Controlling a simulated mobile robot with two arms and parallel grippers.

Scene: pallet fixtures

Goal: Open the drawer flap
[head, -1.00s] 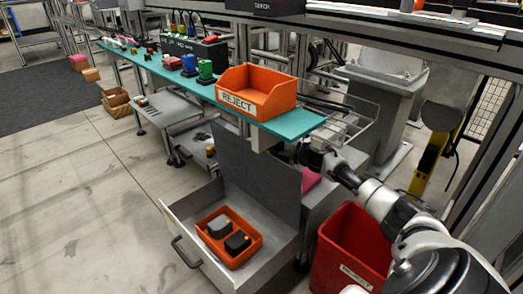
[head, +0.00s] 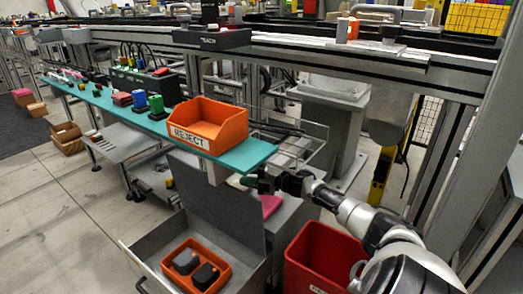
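The grey drawer (head: 150,246) is pulled out at the bottom of the picture, with its dark handle (head: 141,284) at the lower left. A grey flap panel (head: 215,205) stands raised, steeply tilted, at the back of the drawer. An orange tray (head: 222,284) with two dark blocks (head: 186,261) lies inside the drawer. My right gripper (head: 256,183) is dark and small, just right of and above the flap, below the teal shelf. Its fingers are too unclear to tell open from shut, and I cannot tell whether it touches the flap. My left gripper is out of view.
An orange REJECT bin (head: 208,124) stands on the teal shelf (head: 247,156) above the drawer. A red bin (head: 325,255) stands right of the drawer, below my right arm. Open floor (head: 75,205) lies to the left.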

